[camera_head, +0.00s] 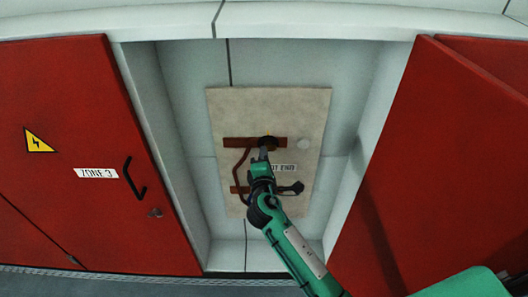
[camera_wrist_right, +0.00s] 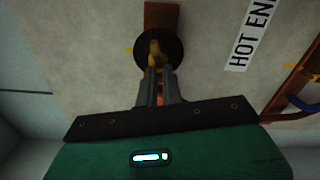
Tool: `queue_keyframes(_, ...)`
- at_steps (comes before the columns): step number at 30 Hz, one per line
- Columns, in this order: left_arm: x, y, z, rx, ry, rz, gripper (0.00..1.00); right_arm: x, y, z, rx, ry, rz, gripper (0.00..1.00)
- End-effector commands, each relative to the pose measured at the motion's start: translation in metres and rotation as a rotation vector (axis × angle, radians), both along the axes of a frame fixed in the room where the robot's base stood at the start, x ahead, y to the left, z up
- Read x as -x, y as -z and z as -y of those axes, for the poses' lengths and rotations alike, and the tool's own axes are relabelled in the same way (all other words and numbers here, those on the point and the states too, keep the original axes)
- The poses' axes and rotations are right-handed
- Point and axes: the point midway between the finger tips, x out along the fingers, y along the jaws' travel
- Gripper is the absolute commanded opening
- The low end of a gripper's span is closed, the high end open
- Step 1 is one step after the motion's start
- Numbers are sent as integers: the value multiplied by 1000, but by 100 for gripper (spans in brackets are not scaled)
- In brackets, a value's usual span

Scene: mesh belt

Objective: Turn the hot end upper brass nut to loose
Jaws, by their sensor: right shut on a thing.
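The beige panel (camera_head: 228,112) stands in the recess and carries a HOT END label (camera_head: 287,170), which also shows in the right wrist view (camera_wrist_right: 250,35). An upper copper-brown bar (camera_head: 238,142) ends at a dark round disc (camera_wrist_right: 143,46). The brass nut (camera_wrist_right: 154,47) sits in front of this disc, partly covered by the fingers. My right gripper (camera_wrist_right: 157,68) is shut on the brass nut, its fingers pointing at the panel. In the head view the gripper (camera_head: 264,147) hides the nut almost wholly. My left gripper is out of view.
A lower brown bar (camera_head: 242,189) with a dark handle (camera_head: 293,188) lies below, joined by a curved brown pipe (camera_head: 236,170). Red doors (camera_head: 90,225) (camera_head: 440,130) flank the recess.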

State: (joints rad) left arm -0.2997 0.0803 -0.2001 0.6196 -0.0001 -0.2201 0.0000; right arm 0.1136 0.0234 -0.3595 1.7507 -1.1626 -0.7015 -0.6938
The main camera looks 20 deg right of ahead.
Motion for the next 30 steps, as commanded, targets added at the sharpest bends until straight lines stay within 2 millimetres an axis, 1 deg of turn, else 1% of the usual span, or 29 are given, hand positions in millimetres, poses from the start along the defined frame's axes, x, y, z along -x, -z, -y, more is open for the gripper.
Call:
queue_keyframes(1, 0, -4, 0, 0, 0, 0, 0, 0, -2, 0, 36, 0, -9, 0)
queue_keyframes(3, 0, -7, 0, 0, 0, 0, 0, 0, -1, 0, 84, -1, -24, 0)
queue_keyframes(12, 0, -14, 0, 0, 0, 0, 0, 0, 2, 1, 225, 0, -64, 0)
queue_keyframes(20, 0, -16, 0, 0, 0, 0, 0, 0, 3, 1, 270, 0, -77, 0)
queue_keyframes(30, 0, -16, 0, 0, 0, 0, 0, 0, 3, 1, 275, 0, -78, 0)
